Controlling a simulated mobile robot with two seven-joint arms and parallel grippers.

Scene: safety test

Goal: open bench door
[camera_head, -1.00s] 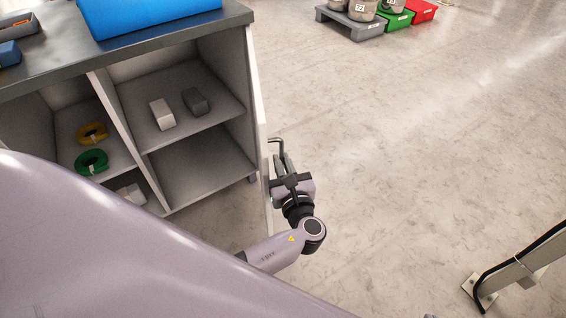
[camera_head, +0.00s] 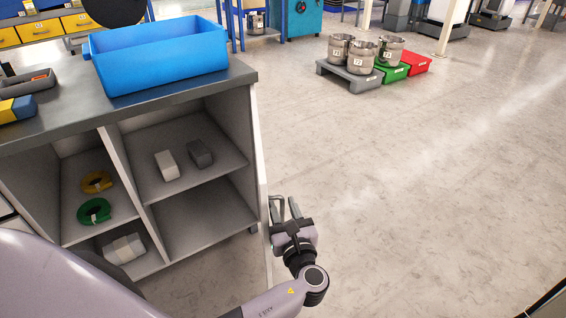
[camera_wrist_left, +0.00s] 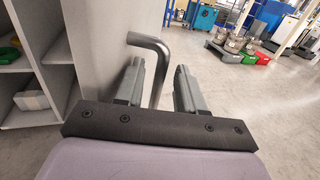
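The bench (camera_head: 85,118) stands at left with its front compartments exposed. Its door (camera_head: 264,190) stands swung outward at the bench's right end, seen almost edge-on; the door's pale face (camera_wrist_left: 97,40) fills the left of the wrist view. The bent metal door handle (camera_wrist_left: 157,70) passes between the fingers of my left gripper (camera_wrist_left: 159,88), with visible gaps beside it. In the head view my left gripper (camera_head: 285,210) is at the outer side of the door, fingers apart. My right gripper is out of view.
A blue bin (camera_head: 160,58) sits on the bench top. Green and yellow rings (camera_head: 95,211) and several small blocks (camera_head: 200,153) lie in the compartments. Metal pots (camera_head: 361,56) stand on a grey pallet, beside green and red crates. The floor (camera_head: 430,170) to the right is clear.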

